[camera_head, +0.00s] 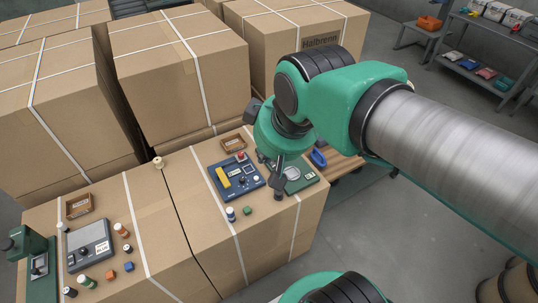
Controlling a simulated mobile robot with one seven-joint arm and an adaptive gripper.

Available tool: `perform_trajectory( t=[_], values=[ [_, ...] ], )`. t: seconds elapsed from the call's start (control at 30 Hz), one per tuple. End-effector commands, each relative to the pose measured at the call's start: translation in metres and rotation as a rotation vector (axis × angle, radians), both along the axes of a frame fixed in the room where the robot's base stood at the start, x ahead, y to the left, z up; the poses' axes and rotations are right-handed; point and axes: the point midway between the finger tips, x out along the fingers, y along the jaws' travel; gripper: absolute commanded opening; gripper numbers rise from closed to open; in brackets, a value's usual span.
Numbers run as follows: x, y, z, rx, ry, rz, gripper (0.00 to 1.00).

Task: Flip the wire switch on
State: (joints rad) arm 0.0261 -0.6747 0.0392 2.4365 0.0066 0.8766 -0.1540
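A blue control box (220,192) lies on top of the front carton. My gripper (278,193) points down just right of the blue box, over the near left part of a green device (309,179) with a round pale plate. The gripper partly covers that device. Its fingers are small and dark here, and I cannot tell whether they are open or touching anything.
Large strapped cartons (180,75) stand behind the work surface. A grey scale-like device (90,236) and several small items lie left. A shelf (490,55) stands far right.

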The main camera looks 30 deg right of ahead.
Motion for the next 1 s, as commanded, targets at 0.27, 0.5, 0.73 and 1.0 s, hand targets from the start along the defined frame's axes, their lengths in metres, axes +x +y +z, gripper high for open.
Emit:
perform_trajectory(
  t=[0.27, 0.5, 0.73, 1.0],
  values=[
    [0.052, -0.015, -0.009, -0.084, 0.048, 0.159, 0.00],
    [0.099, -0.032, -0.025, -0.155, 0.088, 0.311, 0.00],
    [0.143, -0.052, -0.047, -0.214, 0.125, 0.459, 0.00],
    [0.191, -0.078, -0.082, -0.274, 0.166, 0.634, 0.00]
  ],
)
